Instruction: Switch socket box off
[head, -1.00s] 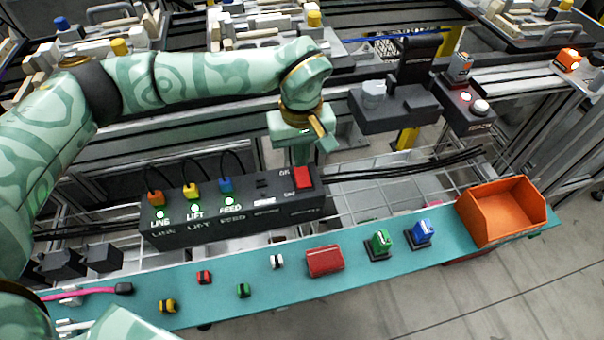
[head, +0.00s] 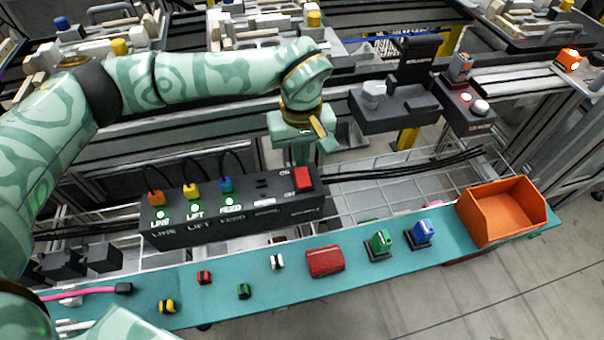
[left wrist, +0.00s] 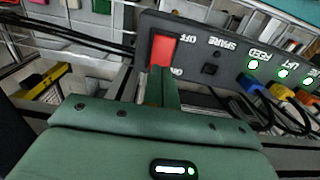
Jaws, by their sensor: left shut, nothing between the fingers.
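The black socket box (head: 215,222) stands behind the teal shelf, with orange, yellow and blue plugs in its LINE, LIFT and FEED sockets. The lamps by these three sockets glow green. A red rocker switch (head: 303,178) sits at its right end, between ON and OFF marks; it also shows in the left wrist view (left wrist: 162,50). My left gripper (head: 303,160) is shut and empty, just behind the switch. In the left wrist view the fingers (left wrist: 163,85) reach the ON edge of the switch; I cannot tell whether they touch. My right gripper is not in view.
The teal shelf (head: 200,312) holds several small plugs, a red box (head: 325,261), green and blue switch blocks and an orange bin (head: 502,212). Black cables (head: 400,168) run right from the box. A dark fixture (head: 395,105) stands behind.

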